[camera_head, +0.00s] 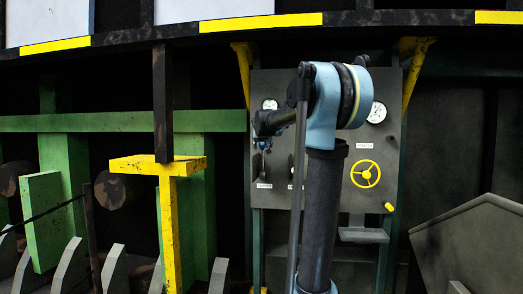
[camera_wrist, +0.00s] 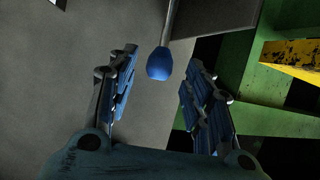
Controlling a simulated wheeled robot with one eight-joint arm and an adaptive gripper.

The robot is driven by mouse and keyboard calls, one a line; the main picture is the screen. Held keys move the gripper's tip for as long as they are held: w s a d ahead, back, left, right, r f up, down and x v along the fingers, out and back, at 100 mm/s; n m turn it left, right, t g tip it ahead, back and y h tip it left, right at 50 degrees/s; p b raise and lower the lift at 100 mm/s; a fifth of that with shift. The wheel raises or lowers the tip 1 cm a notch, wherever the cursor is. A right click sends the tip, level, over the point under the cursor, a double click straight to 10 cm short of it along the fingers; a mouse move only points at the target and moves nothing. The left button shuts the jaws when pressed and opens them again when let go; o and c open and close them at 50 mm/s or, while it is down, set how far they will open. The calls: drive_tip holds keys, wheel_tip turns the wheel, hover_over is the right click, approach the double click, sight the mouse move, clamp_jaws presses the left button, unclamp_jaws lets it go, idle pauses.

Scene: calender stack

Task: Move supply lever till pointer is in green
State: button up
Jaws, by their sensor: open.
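The lever shows in the wrist view as a thin metal rod with a blue knob (camera_wrist: 159,64) at its end. My gripper (camera_wrist: 155,85) is open, one padded finger on each side, with the knob in the gap between the fingertips; I see no contact. In the head view my gripper (camera_head: 262,145) is small, at the left part of the grey panel (camera_head: 330,88), above a dark lever plate with a white label. A white gauge (camera_head: 270,104) sits above it, partly seen; its pointer and any green zone are too small to read.
A second white gauge (camera_head: 376,112) and a yellow handwheel (camera_head: 365,173) are on the panel's right. My arm hides the panel's middle. A yellow post (camera_head: 171,225) and green beams (camera_head: 120,122) stand left of the panel; a grey box-like shape (camera_head: 475,245) is at right.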

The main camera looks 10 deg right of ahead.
sight(263, 145)
drive_tip(key=shift+x, duration=2.3)
drive_tip(key=shift+d, duration=0.1)
clamp_jaws()
